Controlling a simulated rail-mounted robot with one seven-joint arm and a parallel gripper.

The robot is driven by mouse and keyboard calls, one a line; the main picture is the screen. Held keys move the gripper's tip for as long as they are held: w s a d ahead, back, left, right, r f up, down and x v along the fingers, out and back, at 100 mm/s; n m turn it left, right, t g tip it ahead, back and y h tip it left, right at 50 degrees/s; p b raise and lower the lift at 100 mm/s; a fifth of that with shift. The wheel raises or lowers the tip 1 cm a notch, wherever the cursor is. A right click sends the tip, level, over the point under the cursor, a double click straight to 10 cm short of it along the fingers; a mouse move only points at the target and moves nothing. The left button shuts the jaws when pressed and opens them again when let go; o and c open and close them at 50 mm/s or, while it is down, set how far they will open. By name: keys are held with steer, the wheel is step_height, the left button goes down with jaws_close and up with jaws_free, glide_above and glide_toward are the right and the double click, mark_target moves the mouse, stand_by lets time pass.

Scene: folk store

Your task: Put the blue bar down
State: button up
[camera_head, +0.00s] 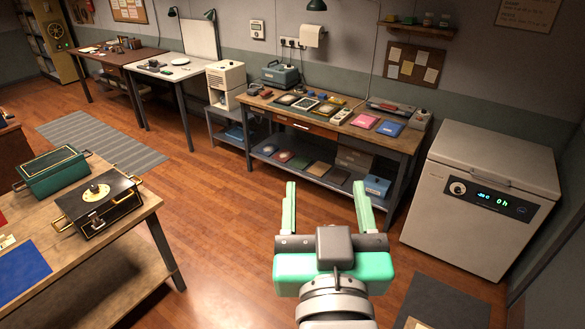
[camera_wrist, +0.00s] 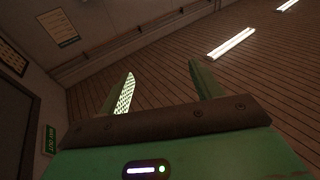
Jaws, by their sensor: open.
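My gripper (camera_head: 326,188) is open and empty, raised in front of the workbench (camera_head: 400,143) in the head view. Its two green fingers stand wide apart with nothing between them. In the wrist view my gripper (camera_wrist: 161,72) points toward the ceiling and upper wall, and its jaws are empty there too. I cannot make out a blue bar in either view. Blue things that show are a flat blue pad (camera_head: 389,128) on the workbench, a blue box (camera_head: 377,186) on its lower shelf, and a blue mat (camera_head: 24,273) at the lower left.
A white chest freezer (camera_head: 470,205) stands at the right. A near table (camera_head: 145,207) at the left bears a black case (camera_head: 100,207) and a green case (camera_head: 52,173). The workbench top is crowded with small items. The wooden floor between the tables is clear.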

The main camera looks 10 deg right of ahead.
steer(key=s+a+r+n+t+y, duration=0.1)
steer(key=s+a+r+t+y, duration=0.2)
steer(key=s+a+r+t, duration=0.2)
steer(key=s+a+r, duration=0.3)
steer(key=r, duration=0.4)
steer(key=shift+s+a+n, duration=0.3)
steer(key=shift+s+a, duration=0.1)
